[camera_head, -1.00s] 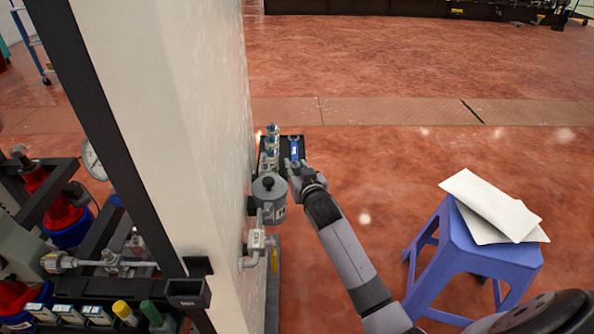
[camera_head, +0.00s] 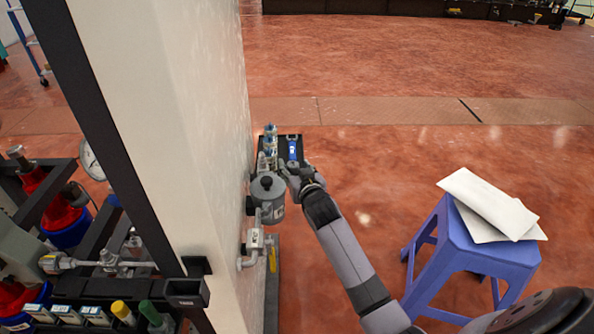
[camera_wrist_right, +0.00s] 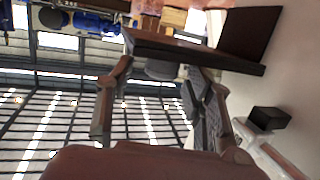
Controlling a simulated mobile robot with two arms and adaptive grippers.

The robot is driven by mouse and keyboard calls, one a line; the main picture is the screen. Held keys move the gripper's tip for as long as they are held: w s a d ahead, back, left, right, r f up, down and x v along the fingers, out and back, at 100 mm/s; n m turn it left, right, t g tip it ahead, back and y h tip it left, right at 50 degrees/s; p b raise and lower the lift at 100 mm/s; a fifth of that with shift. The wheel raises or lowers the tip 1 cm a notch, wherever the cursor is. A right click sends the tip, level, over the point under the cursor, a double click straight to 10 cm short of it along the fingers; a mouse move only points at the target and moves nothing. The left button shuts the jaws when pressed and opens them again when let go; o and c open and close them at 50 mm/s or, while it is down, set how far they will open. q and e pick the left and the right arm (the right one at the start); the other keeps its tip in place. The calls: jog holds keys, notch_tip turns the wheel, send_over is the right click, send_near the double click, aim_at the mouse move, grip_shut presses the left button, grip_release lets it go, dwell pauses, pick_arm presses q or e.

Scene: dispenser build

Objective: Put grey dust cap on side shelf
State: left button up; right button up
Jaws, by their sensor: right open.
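The side shelf (camera_head: 282,146) is a small black tray against the pale wall, holding several small fittings and a blue item. My right gripper (camera_head: 287,170) is at its near edge, just beyond and right of a grey canister with a dark knob. In the right wrist view my open right gripper (camera_wrist_right: 165,105) spans a gap below a dark flat panel (camera_wrist_right: 185,50). A grey rounded piece (camera_wrist_right: 165,70) shows under this panel; I cannot tell whether it is the dust cap. No separate grey dust cap can be made out in the head view. My left gripper is out of view.
The grey canister (camera_head: 268,202) and a valve (camera_head: 254,241) are mounted along the wall (camera_head: 205,150), close to my right arm. A blue stool (camera_head: 475,250) with white sheets (camera_head: 490,203) stands at the right. Open red floor lies between.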

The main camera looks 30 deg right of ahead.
aim_at(293, 164)
jog(key=p+v, duration=0.1)
jog(key=v, duration=0.2)
jog(key=shift+s+r, duration=0.15)
jog(key=shift+r, duration=0.05)
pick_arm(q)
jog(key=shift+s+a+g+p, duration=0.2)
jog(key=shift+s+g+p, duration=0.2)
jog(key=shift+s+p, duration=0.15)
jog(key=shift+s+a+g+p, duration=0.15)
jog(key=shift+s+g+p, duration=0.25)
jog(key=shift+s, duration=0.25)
pick_arm(e)
jog(key=s+a+f+n+g+y, duration=0.1)
jog(key=s+a+f+g, duration=0.2)
jog(key=s, duration=0.9)
jog(key=s+a+f+n+g+y, duration=0.1)
jog(key=s+a+f+g, duration=0.3)
jog(key=s, duration=0.8)
jog(key=s+a+f+n+g+y, duration=0.1)
jog(key=s+a+f+g, duration=0.3)
jog(key=s, duration=0.9)
jog(key=shift+a+n+g, duration=0.2)
jog(key=shift+n+g, duration=0.2)
jog(key=shift+n, duration=0.3)
jog(key=shift+f, duration=0.1)
